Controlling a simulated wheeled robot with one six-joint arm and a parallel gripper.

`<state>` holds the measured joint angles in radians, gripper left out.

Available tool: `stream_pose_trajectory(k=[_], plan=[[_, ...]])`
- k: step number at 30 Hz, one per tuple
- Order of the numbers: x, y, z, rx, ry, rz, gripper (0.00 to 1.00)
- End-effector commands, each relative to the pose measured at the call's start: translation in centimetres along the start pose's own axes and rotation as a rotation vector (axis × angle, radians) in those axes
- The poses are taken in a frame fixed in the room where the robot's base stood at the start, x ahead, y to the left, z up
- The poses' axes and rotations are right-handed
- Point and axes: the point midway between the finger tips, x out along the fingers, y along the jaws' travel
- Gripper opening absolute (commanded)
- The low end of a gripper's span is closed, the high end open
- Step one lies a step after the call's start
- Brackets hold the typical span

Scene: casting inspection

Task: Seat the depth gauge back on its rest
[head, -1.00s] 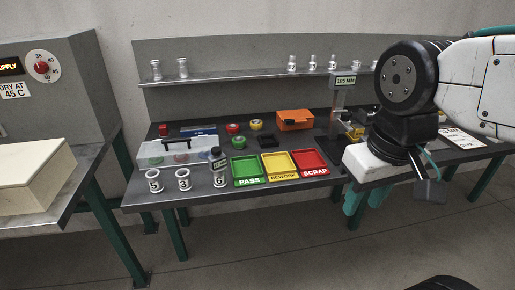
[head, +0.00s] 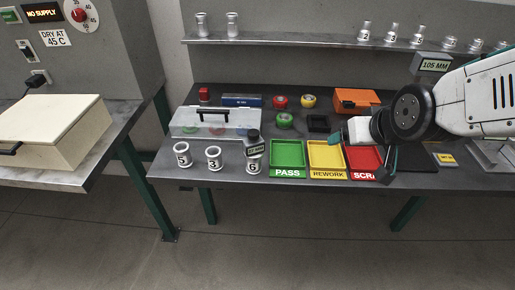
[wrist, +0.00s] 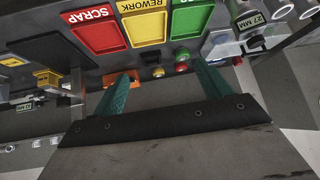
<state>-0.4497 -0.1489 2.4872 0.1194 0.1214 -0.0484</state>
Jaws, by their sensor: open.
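The depth gauge (head: 254,141), with a black top and a small pale readout, stands on the casting marked 6 (head: 253,167) at the front of the bench. In the wrist view the gauge's black top (wrist: 255,44) is at the upper right, beside its "27 MM" readout. A small black block (head: 318,123) behind the trays looks like the rest; it bears nothing visible. It also shows in the wrist view (wrist: 150,57). My gripper (wrist: 164,88) is open and empty, its teal fingers apart. In the head view it is above the rework and scrap trays, right of the gauge.
Green pass (head: 287,173), yellow rework (head: 328,174) and red scrap (head: 362,176) trays line the front. Castings 5 (head: 183,155) and 3 (head: 214,158) stand left of the gauge.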

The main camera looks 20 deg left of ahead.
Motion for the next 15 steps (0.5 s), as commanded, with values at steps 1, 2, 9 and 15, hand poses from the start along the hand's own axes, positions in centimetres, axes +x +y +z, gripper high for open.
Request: stream_pose_trajectory(k=[1, 2, 9, 15], plan=[[2.6, -2.5, -0.4, -0.036, 0.043, -0.028, 0.76], [3.9, -3.8, -0.7, -0.054, 0.078, -0.042, 0.76], [11.1, -13.6, -0.9, -0.161, 0.339, -0.139, 0.76], [12.8, -17.6, -0.1, -0.200, 0.459, -0.176, 0.76]])
